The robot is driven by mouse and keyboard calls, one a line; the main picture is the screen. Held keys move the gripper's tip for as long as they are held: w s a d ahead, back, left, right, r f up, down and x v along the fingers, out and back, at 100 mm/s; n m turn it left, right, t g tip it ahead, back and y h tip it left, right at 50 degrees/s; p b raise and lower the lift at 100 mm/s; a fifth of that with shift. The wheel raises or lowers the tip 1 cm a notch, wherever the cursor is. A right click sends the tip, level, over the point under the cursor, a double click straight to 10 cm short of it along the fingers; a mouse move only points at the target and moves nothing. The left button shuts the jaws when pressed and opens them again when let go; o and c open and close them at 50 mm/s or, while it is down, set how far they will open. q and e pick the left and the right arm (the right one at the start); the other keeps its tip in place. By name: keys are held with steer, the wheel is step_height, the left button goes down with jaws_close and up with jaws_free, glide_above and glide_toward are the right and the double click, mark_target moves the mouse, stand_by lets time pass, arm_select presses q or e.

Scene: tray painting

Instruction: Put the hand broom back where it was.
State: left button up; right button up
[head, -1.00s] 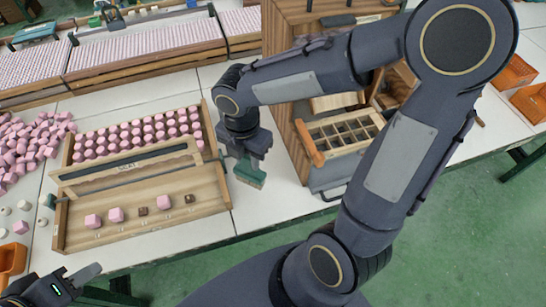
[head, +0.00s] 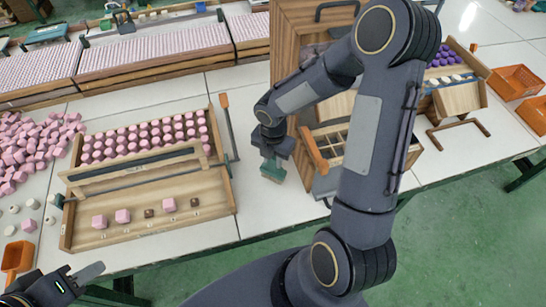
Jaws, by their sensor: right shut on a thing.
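My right gripper (head: 273,156) is shut on the hand broom, whose green lower part (head: 272,172) shows below the fingers. It hangs over the white table between the wooden tray and the wooden cabinet. The gripper and wrist hide the rest of the broom. My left gripper (head: 88,276) is at the lower left, by the table's front edge; only part of it shows and its jaw opening is unclear.
The wooden tray (head: 233,192) holds rows of pink cubes, with several pieces in front. An orange-handled rod (head: 229,130) lies to its right. The wooden cabinet (head: 290,50) stands right of the broom. Loose pink cubes (head: 30,140) lie at left; orange bins (head: 516,80) stand at right.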

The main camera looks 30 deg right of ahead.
steer(key=shift+f, duration=0.2)
steer(key=o, duration=0.9)
steer(key=shift+r, duration=0.1)
step_height(320, 180, up, 12)
steer(key=shift+s+a+r+m+t+y, duration=0.85)
steer(key=shift+s+r+m, duration=0.6)
steer(key=shift+s+m, duration=2.15)
steer(key=shift+s+a+r+m+t+y, duration=0.45)
steer(key=shift+s+r+m+t, duration=0.95)
steer(key=shift+m, duration=3.75)
steer(key=shift+s+a+r+m+t+y, duration=0.7)
steer(key=shift+s+r+m, duration=0.85)
steer(key=shift+s+m, duration=2.4)
